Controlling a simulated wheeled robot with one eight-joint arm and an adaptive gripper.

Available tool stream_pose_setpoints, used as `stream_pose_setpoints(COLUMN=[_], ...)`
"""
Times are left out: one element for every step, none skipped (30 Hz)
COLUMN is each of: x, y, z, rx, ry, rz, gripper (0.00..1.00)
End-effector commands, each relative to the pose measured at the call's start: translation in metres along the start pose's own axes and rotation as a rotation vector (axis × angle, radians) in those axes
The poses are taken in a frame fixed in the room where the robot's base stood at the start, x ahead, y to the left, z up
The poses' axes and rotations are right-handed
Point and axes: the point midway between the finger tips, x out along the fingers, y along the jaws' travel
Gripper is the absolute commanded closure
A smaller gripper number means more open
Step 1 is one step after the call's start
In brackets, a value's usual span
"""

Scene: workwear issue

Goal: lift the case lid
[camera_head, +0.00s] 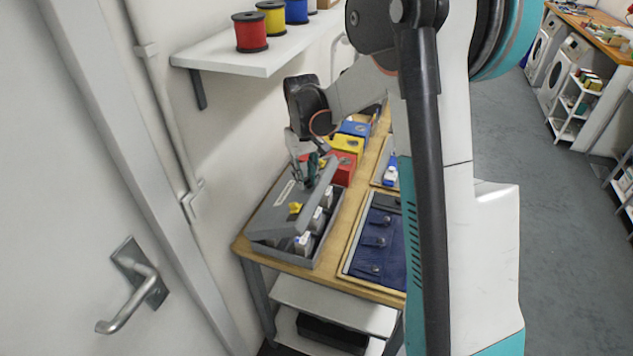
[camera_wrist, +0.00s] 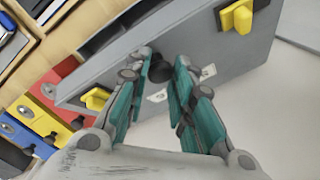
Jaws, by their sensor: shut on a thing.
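The grey case (camera_head: 312,254) stands on the wooden table, with several pale items inside it. Its lid (camera_head: 277,211) is partly raised, tilted over the case, with the gap facing right. The lid (camera_wrist: 210,62) also shows in the wrist view, with yellow latches (camera_wrist: 236,18) on its edge and a round black knob (camera_wrist: 161,70). My gripper (camera_head: 311,172) is at the far part of the lid. In the wrist view my gripper (camera_wrist: 160,88) has its teal-padded fingers on both sides of the knob, shut on it.
Red (camera_head: 342,168), yellow (camera_head: 346,143) and blue (camera_head: 355,128) bins stand behind the case. A tray with dark blue folded cloth (camera_head: 376,242) lies to its right. A white shelf (camera_head: 262,62) with spools hangs above, on the wall at left.

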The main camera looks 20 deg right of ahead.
Motion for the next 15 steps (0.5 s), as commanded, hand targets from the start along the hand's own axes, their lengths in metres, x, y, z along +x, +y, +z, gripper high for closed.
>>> stream_pose_setpoints(x=[-0.002,-0.003,-0.005,-0.006,-0.007,-0.008,-0.008,-0.009,-0.009,-0.009,-0.01,-0.01,-0.01,-0.01,-0.01], y=[-0.011,-0.013,-0.015,-0.017,-0.018,-0.02,-0.021,-0.022,-0.023,-0.024,-0.024,-0.025,-0.025,-0.025,-0.026], z=[-0.008,-0.01,-0.012,-0.013,-0.015,-0.016,-0.017,-0.018,-0.019,-0.02,-0.02,-0.021,-0.021,-0.021,-0.022], rx=[-0.009,-0.009,-0.009,-0.009,-0.01,-0.01,-0.01,-0.01,-0.01,-0.01,-0.01,-0.01,-0.01,-0.01,-0.01], ry=[0.012,0.012,0.012,0.012,0.012,0.012,0.012,0.012,0.012,0.012,0.012,0.012,0.012,0.012,0.012], rz=[-0.013,-0.013,-0.013,-0.013,-0.013,-0.013,-0.013,-0.013,-0.013,-0.013,-0.013,-0.013,-0.013,-0.013,-0.013], gripper=[1.0,1.0,1.0,1.0,1.0,1.0,1.0,1.0,1.0,1.0,1.0,1.0,1.0,1.0,1.0])
